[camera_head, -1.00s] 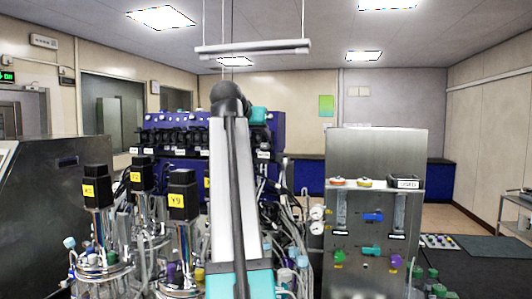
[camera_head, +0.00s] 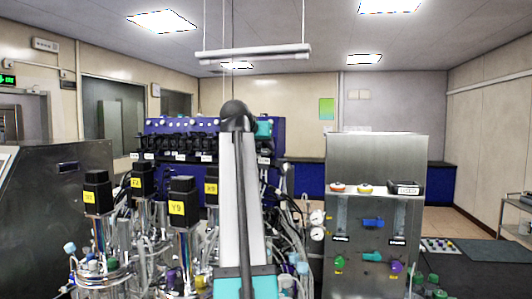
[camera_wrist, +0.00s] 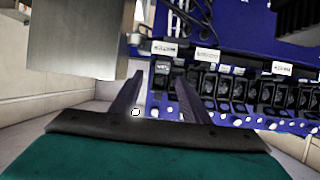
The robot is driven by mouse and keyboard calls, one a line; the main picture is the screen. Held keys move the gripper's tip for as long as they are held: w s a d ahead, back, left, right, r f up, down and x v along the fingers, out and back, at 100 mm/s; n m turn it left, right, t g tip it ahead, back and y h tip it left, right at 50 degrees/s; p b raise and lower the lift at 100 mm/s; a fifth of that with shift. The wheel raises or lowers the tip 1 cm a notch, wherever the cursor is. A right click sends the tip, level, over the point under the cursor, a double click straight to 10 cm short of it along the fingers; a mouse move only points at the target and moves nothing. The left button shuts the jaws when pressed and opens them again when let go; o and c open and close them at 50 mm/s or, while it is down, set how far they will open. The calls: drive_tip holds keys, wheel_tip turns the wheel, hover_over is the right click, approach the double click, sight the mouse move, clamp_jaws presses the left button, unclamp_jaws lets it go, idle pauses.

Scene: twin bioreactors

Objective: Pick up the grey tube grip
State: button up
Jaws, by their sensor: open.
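My gripper (camera_wrist: 160,77) shows in the wrist view with its two dark fingers apart and nothing seen between them. A small pale ring shows near the base of the left finger; I cannot tell what it is. Beyond the fingers is a row of black clamp-like parts (camera_wrist: 235,88) with white labels on a blue panel. I cannot pick out the grey tube grip for certain in either view. In the head view my arm stands in the middle and hides what is behind it; the gripper fingers are not visible there.
Glass vessels with black, yellow-labelled motors (camera_head: 183,195) and many tubes crowd the left of my arm. A blue rack (camera_head: 180,125) stands behind. A steel cabinet (camera_head: 375,158) with gauges and coloured valves stands at right. A grey metal box (camera_wrist: 75,40) fills the wrist view's upper left.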

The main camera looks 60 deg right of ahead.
sight(264, 155)
drive_tip(key=shift+p+x, duration=1.05)
drive_tip(key=shift+x, duration=1.15)
drive_tip(key=shift+w+f, duration=0.1)
drive_tip(key=shift+a, duration=0.1)
drive_tip(key=shift+c, duration=0.4)
clamp_jaws()
